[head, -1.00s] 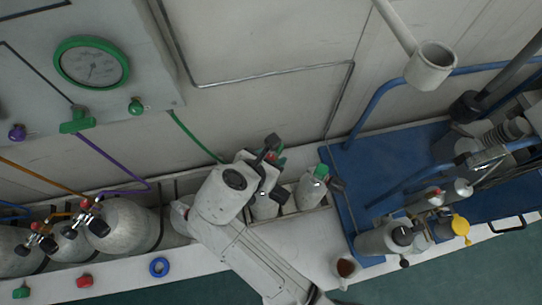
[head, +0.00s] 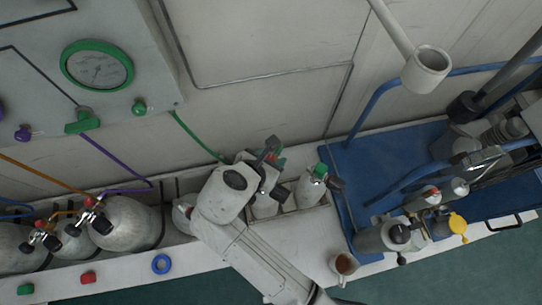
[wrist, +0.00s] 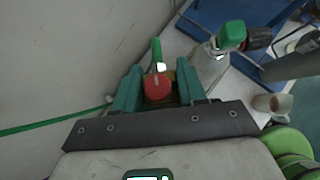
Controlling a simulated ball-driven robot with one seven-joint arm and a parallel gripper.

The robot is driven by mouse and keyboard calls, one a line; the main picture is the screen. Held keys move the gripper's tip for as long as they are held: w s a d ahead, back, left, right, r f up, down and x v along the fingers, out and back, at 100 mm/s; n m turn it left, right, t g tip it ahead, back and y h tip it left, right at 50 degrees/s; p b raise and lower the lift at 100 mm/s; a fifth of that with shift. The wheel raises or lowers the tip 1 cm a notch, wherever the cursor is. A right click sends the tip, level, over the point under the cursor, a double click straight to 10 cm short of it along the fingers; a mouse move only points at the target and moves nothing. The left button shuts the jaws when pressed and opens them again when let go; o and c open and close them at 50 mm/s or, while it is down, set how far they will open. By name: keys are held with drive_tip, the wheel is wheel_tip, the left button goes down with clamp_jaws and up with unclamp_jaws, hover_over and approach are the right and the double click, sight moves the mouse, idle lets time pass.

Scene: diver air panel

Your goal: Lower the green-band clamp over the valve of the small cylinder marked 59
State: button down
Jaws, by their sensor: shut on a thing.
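My gripper (wrist: 160,88) is shut on the clamp, which shows as a red knob (wrist: 158,88) with a green part beyond it, between the teal fingers. In the head view my gripper (head: 270,170) is over the rack of small cylinders, and the wrist hides much of the clamp. One small cylinder (head: 265,207) stands under the gripper, partly hidden. Another small cylinder (head: 308,190), with a green top and black knob, stands just right of it; it also shows in the wrist view (wrist: 209,66). No number 59 is readable, and I cannot tell whether the clamp touches a valve.
A green hose (head: 195,136) runs from the wall panel towards the gripper. Large grey cylinders (head: 130,222) stand at left.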

drive_tip(key=shift+f, duration=0.85)
drive_tip(key=shift+r+p, duration=0.1)
drive_tip(key=shift+p, duration=0.35)
drive_tip(key=shift+f+p, duration=0.4)
drive_tip(key=shift+f, duration=0.8)
idle(2.0)
drive_tip(key=c, duration=0.6)
unclamp_jaws()
drive_tip(key=shift+o, duration=0.2)
drive_tip(key=v, duration=1)
drive_tip(key=shift+s+a+r+b, duration=0.1)
drive_tip(key=shift+s+r+b, duration=0.15)
drive_tip(key=shift+r+b, duration=0.05)
